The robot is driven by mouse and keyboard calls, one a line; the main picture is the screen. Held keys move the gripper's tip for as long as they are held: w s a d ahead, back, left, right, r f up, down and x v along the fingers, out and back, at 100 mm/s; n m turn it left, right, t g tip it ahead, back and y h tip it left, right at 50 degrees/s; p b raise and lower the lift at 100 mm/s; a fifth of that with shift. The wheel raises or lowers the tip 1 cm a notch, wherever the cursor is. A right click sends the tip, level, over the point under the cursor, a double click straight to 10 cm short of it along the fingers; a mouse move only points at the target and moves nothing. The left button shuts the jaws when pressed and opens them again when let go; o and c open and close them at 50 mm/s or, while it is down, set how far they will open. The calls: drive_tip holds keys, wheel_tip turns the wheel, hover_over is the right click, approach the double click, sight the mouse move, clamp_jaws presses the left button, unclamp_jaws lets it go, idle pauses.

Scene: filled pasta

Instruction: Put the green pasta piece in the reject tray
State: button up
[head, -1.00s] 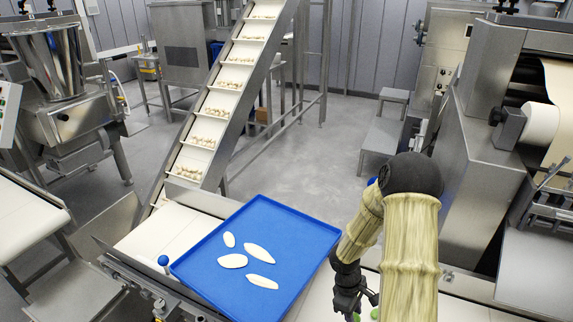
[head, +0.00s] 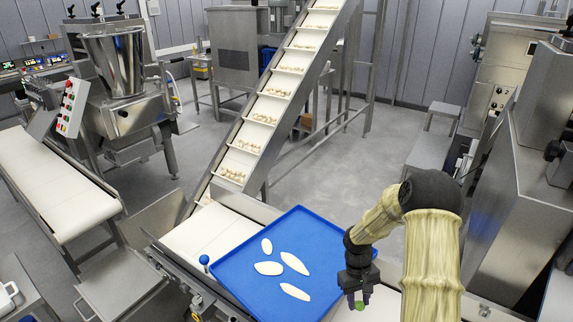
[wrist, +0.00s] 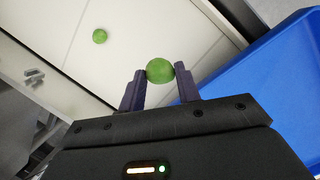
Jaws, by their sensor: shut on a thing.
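My gripper (head: 357,298) is shut on a green pasta piece (wrist: 160,71), held between its two dark fingertips. The held green piece also shows in the head view (head: 360,306), at the gripper's tip. The blue tray (head: 232,270) is to the left of my gripper in the head view and at the right in the wrist view (wrist: 268,92). My gripper is close to the tray's right edge. A second green piece (wrist: 100,36) lies on the pale belt surface in the wrist view, apart from my gripper.
Several pale pasta pieces (head: 268,268) lie in the blue tray, with bare room around them. An inclined conveyor (head: 265,118) rises behind the tray. A blue-knobbed post (head: 204,260) stands at the tray's left edge. A machine (head: 515,165) stands at the right.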

drive_tip(key=w+a+m, duration=0.1)
drive_tip(key=a, duration=0.1)
drive_tip(key=w+a+m, duration=0.1)
drive_tip(key=w+a+m+y, duration=0.1)
drive_tip(key=w+a, duration=0.1)
drive_tip(key=shift+w+a+f, duration=0.1)
drive_tip(key=shift+a+f, duration=0.05)
drive_tip(key=shift+a, duration=0.15)
idle(0.4)
